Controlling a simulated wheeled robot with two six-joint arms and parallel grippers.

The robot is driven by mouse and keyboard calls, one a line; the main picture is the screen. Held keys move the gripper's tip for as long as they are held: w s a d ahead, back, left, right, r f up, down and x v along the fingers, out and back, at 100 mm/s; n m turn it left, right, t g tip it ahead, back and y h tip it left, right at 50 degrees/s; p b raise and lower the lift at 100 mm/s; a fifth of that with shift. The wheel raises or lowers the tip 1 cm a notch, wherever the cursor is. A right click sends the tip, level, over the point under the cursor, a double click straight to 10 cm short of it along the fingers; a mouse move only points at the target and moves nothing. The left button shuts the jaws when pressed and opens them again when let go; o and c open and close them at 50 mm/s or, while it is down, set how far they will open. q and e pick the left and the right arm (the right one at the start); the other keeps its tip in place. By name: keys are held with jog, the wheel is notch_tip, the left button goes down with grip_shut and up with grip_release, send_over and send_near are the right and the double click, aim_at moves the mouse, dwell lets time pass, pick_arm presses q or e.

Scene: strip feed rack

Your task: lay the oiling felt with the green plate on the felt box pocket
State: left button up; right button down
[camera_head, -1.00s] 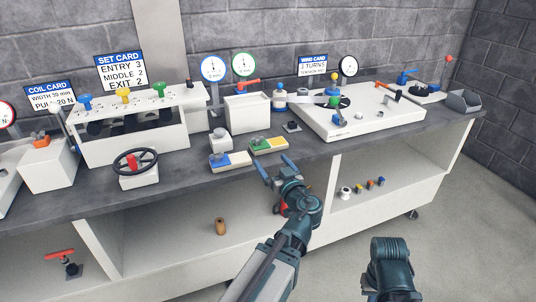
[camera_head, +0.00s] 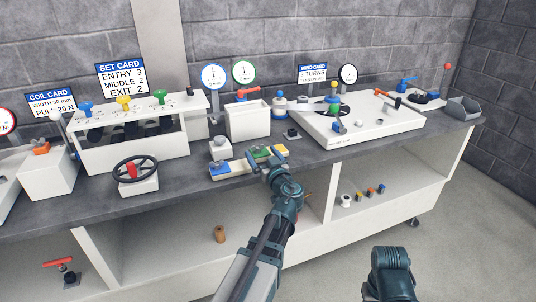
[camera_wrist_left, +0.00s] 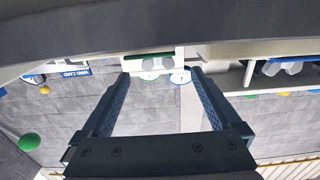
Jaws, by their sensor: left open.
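The green plate (camera_head: 262,152) lies on a low pale block on the bench, with yellow beside it. My left gripper partly covers this block. A neighbouring pale block with a blue plate (camera_head: 219,168) lies to its left. I cannot tell the felt or the box pocket apart at this size. My left gripper (camera_head: 266,158) is open, its fingers at the front of the green plate; contact cannot be made out. In the left wrist view, nothing shows between its fingers (camera_wrist_left: 160,95). Part of my right arm shows at the bottom; its gripper is out of view.
A small white block with a grey knob (camera_head: 220,149) stands behind the blue plate. A handwheel (camera_head: 135,169) is to the left, and a white box with a red lever (camera_head: 247,118) stands behind. A broad white machine (camera_head: 370,124) is to the right. The bench front edge is close.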

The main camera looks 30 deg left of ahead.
aim_at(258, 145)
pick_arm(q)
jog(key=shift+w, duration=0.1)
jog(key=x, duration=0.5)
jog(key=shift+w+r, duration=0.1)
jog(key=shift+w, duration=0.05)
jog(key=shift+c, duration=0.3)
grip_shut()
jog(key=shift+r, duration=0.15)
